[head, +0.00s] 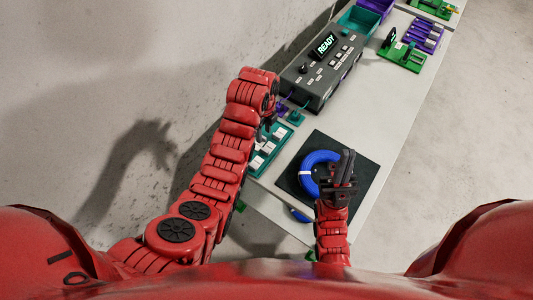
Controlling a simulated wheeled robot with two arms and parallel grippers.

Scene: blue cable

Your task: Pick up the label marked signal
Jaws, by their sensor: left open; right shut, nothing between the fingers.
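Several small white labels (257,162) sit in a teal rack (279,146) near the left edge of the table; their print is too small to read, so I cannot tell which one is marked signal. My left gripper (264,133) is open at the far end of this rack, partly hidden by my own red arm, which also covers part of the rack. I cannot tell whether it touches a label. My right gripper (347,163) is shut and empty, above the right side of a coiled blue cable (311,168).
The cable lies on a black mat (357,192). A dark grey device (318,82) with a READY screen stands beyond the rack. Farther back are a teal bin (358,21), a purple bin (376,6), a green stand (403,58) and a purple rack (424,36). The table's middle right is clear.

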